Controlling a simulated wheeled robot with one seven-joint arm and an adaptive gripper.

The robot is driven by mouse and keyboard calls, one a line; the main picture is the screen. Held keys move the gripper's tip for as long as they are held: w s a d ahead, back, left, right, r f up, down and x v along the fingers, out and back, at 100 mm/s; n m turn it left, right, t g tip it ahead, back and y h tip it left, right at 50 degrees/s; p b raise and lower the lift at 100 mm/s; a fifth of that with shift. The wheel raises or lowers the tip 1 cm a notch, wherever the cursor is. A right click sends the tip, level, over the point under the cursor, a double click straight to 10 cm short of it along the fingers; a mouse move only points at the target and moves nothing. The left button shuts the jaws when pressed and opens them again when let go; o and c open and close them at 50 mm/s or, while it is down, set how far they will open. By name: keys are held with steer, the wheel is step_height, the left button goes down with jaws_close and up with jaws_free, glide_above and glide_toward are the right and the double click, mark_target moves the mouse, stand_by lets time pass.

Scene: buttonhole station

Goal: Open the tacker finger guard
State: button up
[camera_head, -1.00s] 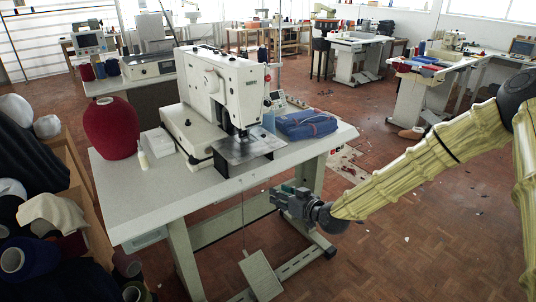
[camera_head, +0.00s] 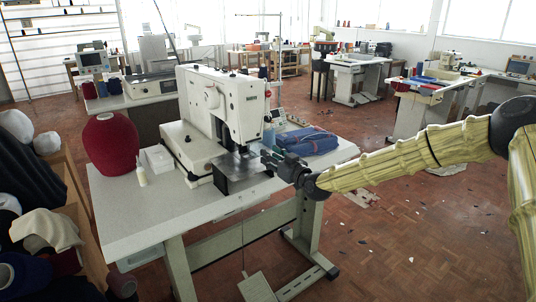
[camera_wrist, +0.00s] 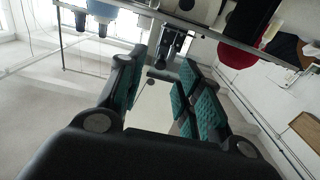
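The white tacker (camera_head: 225,103) stands on the pale table, its sewing head above a dark grey work plate (camera_head: 237,180). I cannot clearly make out the finger guard at the needle area in the head view. In the wrist view, dark metal parts of the tacker (camera_wrist: 172,42) show just beyond my fingertips. My gripper (camera_head: 266,156) is at the right side of the sewing head, close to the needle area. In the wrist view my gripper (camera_wrist: 160,72) is open, its teal-padded fingers apart. I cannot tell whether it touches anything.
A folded blue cloth bundle (camera_head: 307,141) lies just behind my gripper on the table (camera_head: 150,222). A red thread cone (camera_head: 110,146), a white box (camera_head: 158,159) and a small bottle (camera_head: 142,176) stand left of the tacker. The table's front is clear.

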mark_target(257, 148)
steer(key=shift+x, duration=1.2)
